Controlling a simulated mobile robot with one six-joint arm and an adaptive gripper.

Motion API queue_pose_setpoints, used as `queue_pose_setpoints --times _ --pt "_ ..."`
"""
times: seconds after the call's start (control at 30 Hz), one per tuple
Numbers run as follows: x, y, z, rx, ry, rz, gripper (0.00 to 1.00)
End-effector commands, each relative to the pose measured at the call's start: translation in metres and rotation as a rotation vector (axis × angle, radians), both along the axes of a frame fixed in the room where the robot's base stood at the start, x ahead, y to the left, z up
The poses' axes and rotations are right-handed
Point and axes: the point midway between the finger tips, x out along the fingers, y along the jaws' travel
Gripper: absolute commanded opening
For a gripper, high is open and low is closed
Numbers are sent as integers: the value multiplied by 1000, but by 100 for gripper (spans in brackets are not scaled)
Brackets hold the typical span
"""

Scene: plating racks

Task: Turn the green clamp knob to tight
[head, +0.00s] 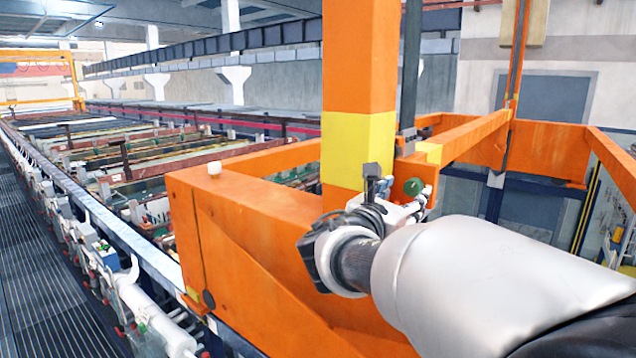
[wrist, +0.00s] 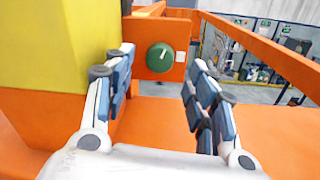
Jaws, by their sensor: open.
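The green clamp knob (wrist: 160,58) is a round dial with a pale pointer line, set on an orange plate. In the wrist view the line stands close to upright, leaning slightly right. Labels around it are too small to read. In the head view the knob (head: 413,187) shows just beyond my gripper. My gripper (wrist: 160,85) is open and empty, its two fingers apart on either side of the knob in the wrist view. The fingertips look short of the knob, and no contact shows. In the head view the gripper (head: 400,200) is partly hidden by my wrist.
A thick orange and yellow post (head: 358,145) stands close to the left of my gripper. A wide orange beam (head: 255,240) lies below and left. An orange rail (head: 475,137) runs back to the right. Tanks and racks (head: 140,160) fill the left background.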

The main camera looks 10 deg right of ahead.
Motion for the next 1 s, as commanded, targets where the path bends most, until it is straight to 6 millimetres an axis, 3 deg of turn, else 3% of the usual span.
queue_pose_setpoints --times 0.23,0.63,1.0 --pt "26 -24 1 0 0 -2 52" --pt "32 -29 0 0 0 0 52" --pt "32 -29 0 0 0 0 28"
